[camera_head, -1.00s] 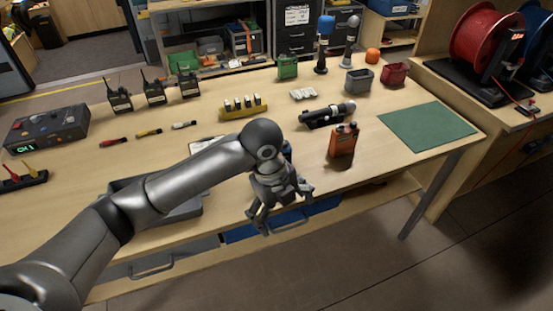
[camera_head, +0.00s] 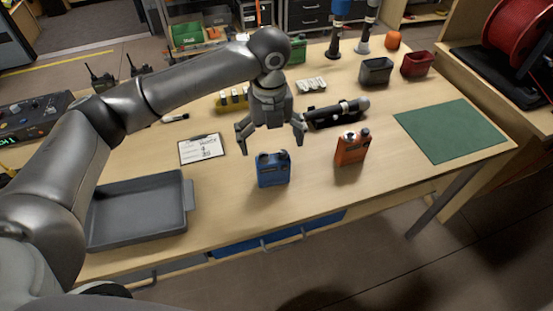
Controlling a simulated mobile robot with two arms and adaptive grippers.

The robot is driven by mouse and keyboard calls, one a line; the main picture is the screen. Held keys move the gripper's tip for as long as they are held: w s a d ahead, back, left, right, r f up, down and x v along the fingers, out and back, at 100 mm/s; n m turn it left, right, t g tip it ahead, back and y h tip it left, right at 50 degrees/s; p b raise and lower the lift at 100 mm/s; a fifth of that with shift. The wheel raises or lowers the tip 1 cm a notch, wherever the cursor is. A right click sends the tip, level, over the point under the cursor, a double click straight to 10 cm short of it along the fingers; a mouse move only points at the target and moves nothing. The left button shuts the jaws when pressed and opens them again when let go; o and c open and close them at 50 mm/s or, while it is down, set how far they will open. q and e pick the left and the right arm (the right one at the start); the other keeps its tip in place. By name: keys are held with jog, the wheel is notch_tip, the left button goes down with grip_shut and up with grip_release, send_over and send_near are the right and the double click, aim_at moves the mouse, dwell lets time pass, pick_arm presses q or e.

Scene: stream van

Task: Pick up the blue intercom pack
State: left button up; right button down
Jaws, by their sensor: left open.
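The blue intercom pack (camera_head: 272,172) stands upright near the front middle of the wooden table, in the head view. My left gripper (camera_head: 271,144) is open and empty, with its fingers pointing down. In the picture it shows just above and behind the pack, with a finger to each side. I see no contact; the exact gap in depth is hard to tell. My right gripper is not in view.
An orange pack (camera_head: 352,147) stands to the right of the blue one. A grey tray (camera_head: 138,209) lies at the left and a clipboard (camera_head: 201,149) behind it. A microphone in a holder (camera_head: 337,113) is behind. A green mat (camera_head: 450,132) lies clear at the right.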

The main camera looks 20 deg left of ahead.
aim_at(271, 157)
pick_arm(q)
jog(key=f, duration=0.3)
jog(key=shift+s+f, duration=0.1)
jog(key=shift+s, duration=0.3)
jog(key=shift+f, duration=0.3)
jog(key=f, duration=0.2)
jog(key=f+p, duration=0.1)
jog(key=f, duration=0.2)
jog(key=shift+w+d, duration=0.15)
jog(key=shift+w, duration=0.05)
jog(key=shift+c, duration=0.4)
jog(key=c, duration=1.2)
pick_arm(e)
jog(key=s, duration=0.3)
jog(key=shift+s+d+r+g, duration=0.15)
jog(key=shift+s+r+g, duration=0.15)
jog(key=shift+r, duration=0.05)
